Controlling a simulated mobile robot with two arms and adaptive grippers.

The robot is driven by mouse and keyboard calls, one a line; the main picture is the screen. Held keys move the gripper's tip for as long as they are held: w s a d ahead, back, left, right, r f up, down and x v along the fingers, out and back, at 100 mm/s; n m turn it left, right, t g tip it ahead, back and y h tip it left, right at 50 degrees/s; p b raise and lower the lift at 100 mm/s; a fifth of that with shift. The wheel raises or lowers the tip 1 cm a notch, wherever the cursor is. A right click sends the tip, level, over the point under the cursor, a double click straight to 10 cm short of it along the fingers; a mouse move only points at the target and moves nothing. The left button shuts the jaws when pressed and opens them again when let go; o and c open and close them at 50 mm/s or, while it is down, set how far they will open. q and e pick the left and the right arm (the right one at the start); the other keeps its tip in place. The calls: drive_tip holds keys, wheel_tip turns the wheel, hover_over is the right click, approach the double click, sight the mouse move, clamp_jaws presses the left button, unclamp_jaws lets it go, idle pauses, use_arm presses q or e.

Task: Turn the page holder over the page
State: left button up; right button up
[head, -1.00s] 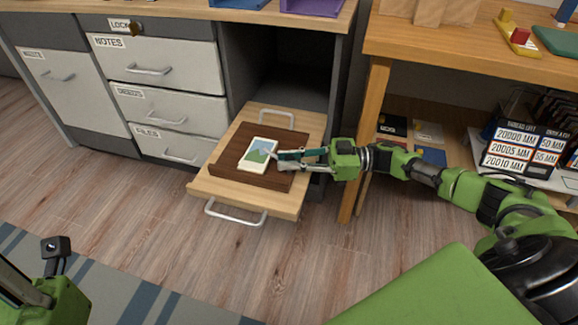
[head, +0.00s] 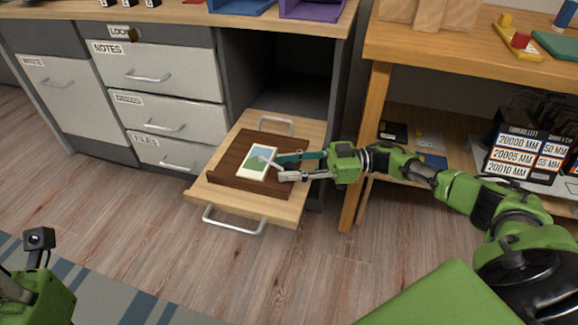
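The page (head: 258,162) is a white-bordered card with a blue and green picture. It lies on a dark brown wooden stand (head: 232,181) on the pulled-out wooden shelf. A small pale strip (head: 272,163) lies at the page's right edge, by my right fingertips; it may be the page holder, but it is too small to tell. My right gripper (head: 282,167) reaches in from the right over the stand, its teal and grey fingers apart. Whether a finger touches the strip is unclear. Part of my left arm (head: 40,295) shows at the lower left; its fingers are hidden.
The shelf (head: 205,193) has a metal handle at its front and stands out from the desk (head: 175,15). Labelled drawers (head: 165,70) are on the left. A wooden table (head: 470,62) stands close on the right, its leg near my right arm. The floor ahead is clear.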

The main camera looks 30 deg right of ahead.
drive_tip(key=v, duration=1.2)
